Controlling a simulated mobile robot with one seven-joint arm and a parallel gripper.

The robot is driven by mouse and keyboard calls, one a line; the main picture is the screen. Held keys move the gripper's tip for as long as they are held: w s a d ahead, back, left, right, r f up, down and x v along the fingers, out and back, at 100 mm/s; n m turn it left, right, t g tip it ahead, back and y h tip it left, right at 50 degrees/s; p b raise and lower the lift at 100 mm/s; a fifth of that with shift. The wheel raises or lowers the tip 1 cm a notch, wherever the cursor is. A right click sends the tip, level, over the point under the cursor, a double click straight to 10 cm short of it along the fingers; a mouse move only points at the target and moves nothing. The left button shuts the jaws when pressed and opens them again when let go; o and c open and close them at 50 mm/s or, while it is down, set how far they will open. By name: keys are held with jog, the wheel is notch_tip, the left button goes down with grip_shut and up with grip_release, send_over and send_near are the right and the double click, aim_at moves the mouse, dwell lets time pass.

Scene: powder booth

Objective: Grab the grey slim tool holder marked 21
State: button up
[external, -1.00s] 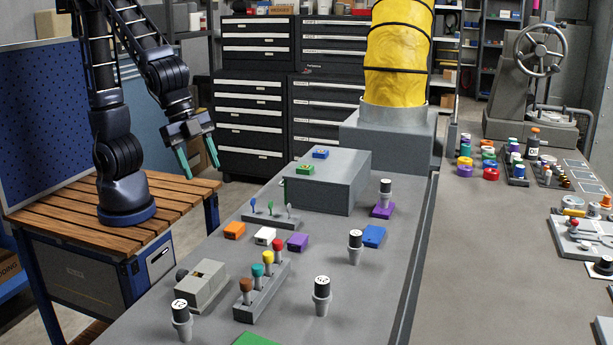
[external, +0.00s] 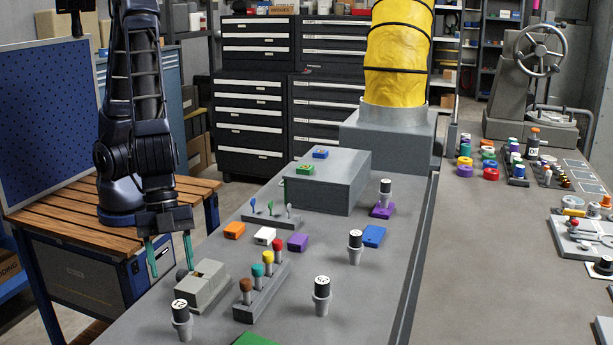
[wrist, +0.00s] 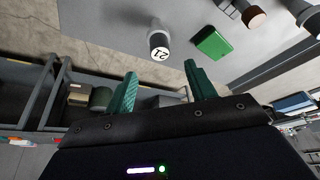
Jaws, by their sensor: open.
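The slim tool holder marked 21 (external: 182,321) is grey below with a black collar and a white top. It stands upright at the near left of the grey bench (external: 370,310). In the wrist view the holder (wrist: 158,42) shows its 21 label just beyond and between my fingertips. My gripper (external: 172,262) is open and empty, with green fingers pointing down, up and left of the holder in the external view. The gripper's fingers (wrist: 161,76) do not appear to touch it.
A grey block (external: 204,287) and a rack of coloured pegs (external: 262,292) stand near the holder. A green block (external: 256,340) lies at the near edge. A wooden-topped bench (external: 60,215) is at left.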

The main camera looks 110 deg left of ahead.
aim_at(180, 303)
jog(key=shift+x, duration=4.8)
jog(key=shift+w+r, duration=0.1)
jog(key=c, duration=1.1)
